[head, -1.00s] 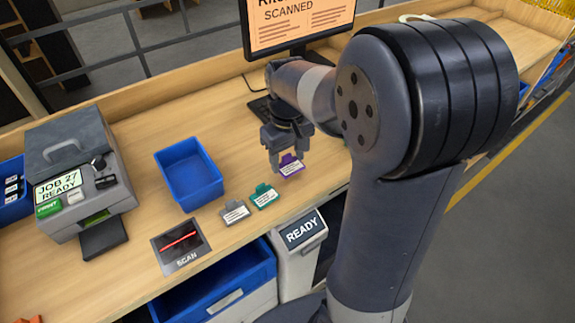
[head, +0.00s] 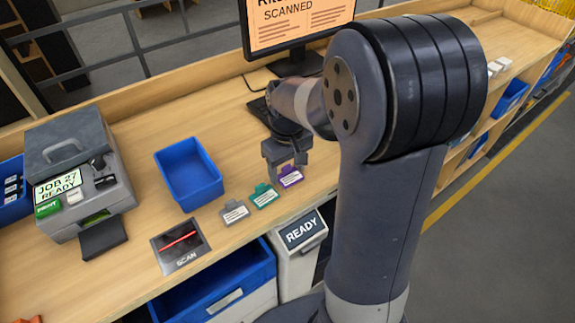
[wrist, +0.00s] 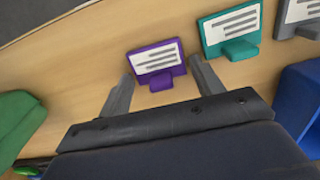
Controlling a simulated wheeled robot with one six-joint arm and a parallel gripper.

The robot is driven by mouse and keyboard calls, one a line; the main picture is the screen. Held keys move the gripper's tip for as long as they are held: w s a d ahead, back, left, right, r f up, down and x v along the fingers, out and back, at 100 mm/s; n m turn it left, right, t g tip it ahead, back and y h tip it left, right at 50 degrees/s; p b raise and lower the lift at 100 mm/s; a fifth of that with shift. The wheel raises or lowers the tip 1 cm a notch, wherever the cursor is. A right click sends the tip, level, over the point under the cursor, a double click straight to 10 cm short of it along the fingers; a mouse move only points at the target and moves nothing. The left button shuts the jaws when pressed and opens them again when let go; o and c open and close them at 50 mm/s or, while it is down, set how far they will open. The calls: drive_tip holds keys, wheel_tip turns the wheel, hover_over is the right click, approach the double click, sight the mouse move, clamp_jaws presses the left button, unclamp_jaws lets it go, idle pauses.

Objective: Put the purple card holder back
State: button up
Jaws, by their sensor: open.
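The purple card holder (head: 290,177) lies on the wooden bench with a white card on its face, at the right end of a short row. It also shows in the wrist view (wrist: 158,62). My gripper (head: 287,165) is open close to it. In the wrist view the two fingers (wrist: 162,82) stand apart, one on each side of the purple holder, which appears between or just beyond their tips. I cannot tell whether the fingers touch it. Left of it in the head view are the teal card holder (head: 264,196) and the grey card holder (head: 234,212).
A blue bin (head: 189,174) stands behind the row, left of my gripper. A scan pad (head: 181,246), a printer (head: 78,170) and a monitor (head: 298,25) are also on the bench. A READY unit (head: 300,234) stands at the bench's front edge.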

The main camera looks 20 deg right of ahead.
sight(288, 174)
wheel_tip(288, 174, up, 12)
drive_tip(key=shift+r, duration=0.2)
drive_tip(key=shift+d, duration=0.1)
idle(1.2)
